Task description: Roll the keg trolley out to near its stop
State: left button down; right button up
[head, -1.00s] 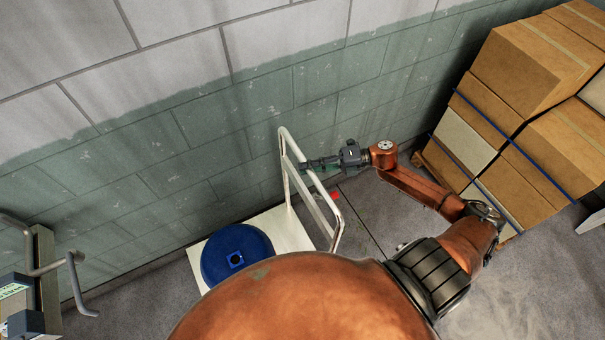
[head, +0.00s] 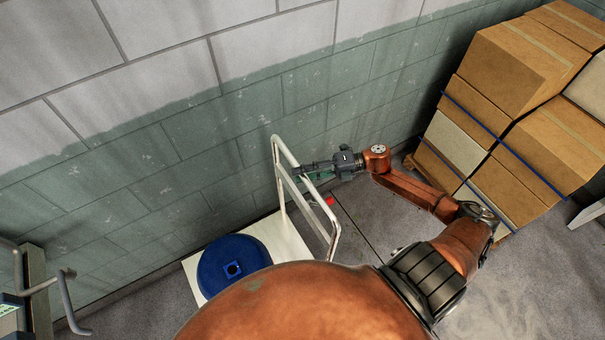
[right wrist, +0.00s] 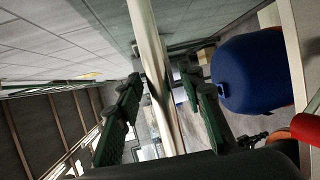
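The keg trolley has a white flat deck (head: 281,240) and an upright white tube handle (head: 277,160), standing beside the wall. A blue keg (head: 232,266) sits on the deck; it also shows in the right wrist view (right wrist: 250,72). My right gripper (head: 303,169) is at the handle. In the right wrist view its two dark green fingers (right wrist: 165,110) stand apart on either side of the white handle tube (right wrist: 148,45), with gaps showing. My own orange body hides the near part of the deck. My left gripper is not in view. No stop can be made out.
A block wall (head: 190,120) runs behind the trolley. Strapped cardboard boxes (head: 555,145) are stacked on a pallet at the right. A metal rail (head: 70,300) stands at the lower left. A small red part (head: 329,200) shows by the handle. Grey floor lies right of the trolley.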

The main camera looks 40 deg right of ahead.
jog(key=v, duration=1.2)
